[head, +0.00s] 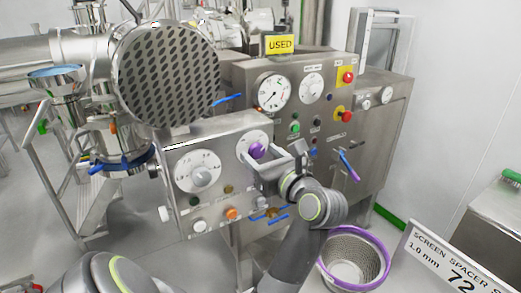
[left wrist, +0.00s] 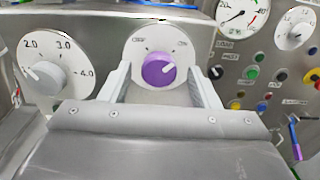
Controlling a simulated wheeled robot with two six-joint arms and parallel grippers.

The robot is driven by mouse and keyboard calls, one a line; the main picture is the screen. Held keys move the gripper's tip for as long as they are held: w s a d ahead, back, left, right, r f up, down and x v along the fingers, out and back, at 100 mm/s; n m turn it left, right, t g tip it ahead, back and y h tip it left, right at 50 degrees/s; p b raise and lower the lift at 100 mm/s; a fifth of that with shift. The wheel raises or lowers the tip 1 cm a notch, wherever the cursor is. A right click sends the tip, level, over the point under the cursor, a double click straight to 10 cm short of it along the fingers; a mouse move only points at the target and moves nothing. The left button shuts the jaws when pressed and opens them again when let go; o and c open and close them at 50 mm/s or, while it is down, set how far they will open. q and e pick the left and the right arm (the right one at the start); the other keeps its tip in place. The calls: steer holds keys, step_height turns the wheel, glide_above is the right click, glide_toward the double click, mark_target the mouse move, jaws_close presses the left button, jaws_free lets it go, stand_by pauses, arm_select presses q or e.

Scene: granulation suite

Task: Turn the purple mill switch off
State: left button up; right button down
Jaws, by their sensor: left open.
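The purple mill switch (head: 257,151) is a round knob on a white dial on the front of the steel control box. In the left wrist view, the purple knob (left wrist: 158,69) sits between OFF at upper left and ON at upper right. Its white pointer line slants up and right, toward the ON side. My left gripper (head: 270,158) is open in front of the dial. In the left wrist view, its fingers (left wrist: 157,78) stand on either side of the knob, with gaps showing. I cannot tell how deep the fingertips reach. My right gripper is not in view.
A larger numbered dial (head: 199,172) is left of the switch. Small buttons and blue-handled valves (head: 269,215) sit below. A cabinet with gauges (head: 272,92) and red stop buttons (head: 346,117) stands at right. A purple-rimmed basket (head: 385,258) is below, at lower right.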

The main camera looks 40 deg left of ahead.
arm_select(q)
steer(key=shift+s+d+r, duration=0.1)
steer(key=shift+s+d, duration=0.05)
steer(key=shift+d, duration=0.05)
steer(key=shift+c, duration=0.5)
steer(key=c, duration=0.9)
steer(key=shift+n+b, duration=0.3)
steer(key=shift+b, duration=0.3)
steer(key=n+b, duration=0.3)
steer(key=b, duration=0.2)
steer(key=n+b, duration=0.2)
steer(key=shift+f+n, duration=0.3)
steer(key=n+b, duration=0.8)
steer(key=b, duration=0.1)
steer(key=shift+r, duration=0.1)
steer(key=n+b, duration=0.2)
steer(key=shift+r+n+b, duration=0.1)
steer(key=shift+n+b, duration=0.2)
steer(key=shift+b, duration=0.05)
steer(key=shift+r+n+b, duration=0.1)
steer(key=shift+n+b, duration=0.35)
steer(key=shift+n, duration=0.15)
steer(key=o, duration=1)
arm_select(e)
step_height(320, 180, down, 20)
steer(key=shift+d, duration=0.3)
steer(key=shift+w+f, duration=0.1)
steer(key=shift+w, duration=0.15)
